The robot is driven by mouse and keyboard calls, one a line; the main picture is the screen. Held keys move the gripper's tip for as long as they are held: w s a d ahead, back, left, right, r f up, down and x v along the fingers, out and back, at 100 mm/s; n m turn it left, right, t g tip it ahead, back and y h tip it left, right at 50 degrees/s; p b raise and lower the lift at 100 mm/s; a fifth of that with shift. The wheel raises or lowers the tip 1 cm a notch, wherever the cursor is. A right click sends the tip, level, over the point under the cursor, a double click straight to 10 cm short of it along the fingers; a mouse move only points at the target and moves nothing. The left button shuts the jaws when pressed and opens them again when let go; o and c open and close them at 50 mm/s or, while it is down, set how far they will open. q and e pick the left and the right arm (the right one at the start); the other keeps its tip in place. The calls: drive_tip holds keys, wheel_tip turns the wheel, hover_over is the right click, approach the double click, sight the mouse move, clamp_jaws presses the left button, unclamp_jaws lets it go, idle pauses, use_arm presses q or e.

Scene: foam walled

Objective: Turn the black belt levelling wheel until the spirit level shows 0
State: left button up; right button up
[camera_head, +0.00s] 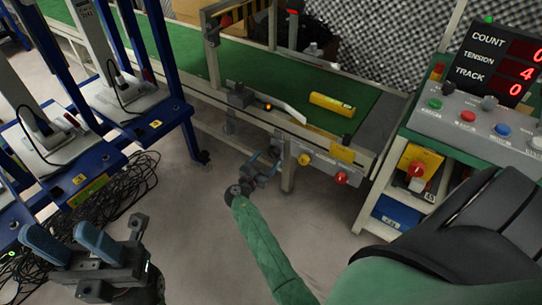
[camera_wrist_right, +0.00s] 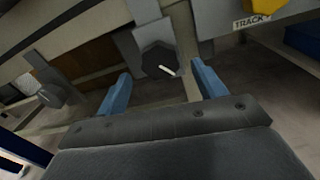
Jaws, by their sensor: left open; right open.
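A black faceted wheel (camera_wrist_right: 158,60) with a white mark shows in the right wrist view, on a grey bracket under the conveyor frame. I take it as the levelling wheel. My right gripper (camera_head: 265,165) is open, its blue fingers either side of the wheel in the wrist view; contact cannot be told. In the head view the gripper is below the conveyor's front rail and the wheel is not clear. My left gripper (camera_head: 70,243) is open and empty at the lower left, away from the conveyor. I cannot make out a spirit level or its reading.
The conveyor's green belt (camera_head: 240,80) carries a yellow cylinder (camera_head: 332,104). A yellow knob (camera_head: 304,159) and a red knob (camera_head: 340,177) sit on its front, right of my right gripper. A display (camera_head: 497,65) reads TENSION 4, TRACK 0. Cables (camera_head: 115,195) lie on the floor.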

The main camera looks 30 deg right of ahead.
sight(272, 154)
drive_tip(key=x, duration=0.4)
drive_tip(key=shift+w+d+b, duration=0.1)
drive_tip(key=shift+d+b, duration=0.05)
drive_tip(key=shift+b, duration=0.25)
drive_tip(key=c, duration=1)
drive_tip(key=shift+o, duration=0.2)
drive_tip(key=shift+m, duration=0.8)
drive_tip(key=o, duration=1)
drive_tip(key=shift+c, duration=0.2)
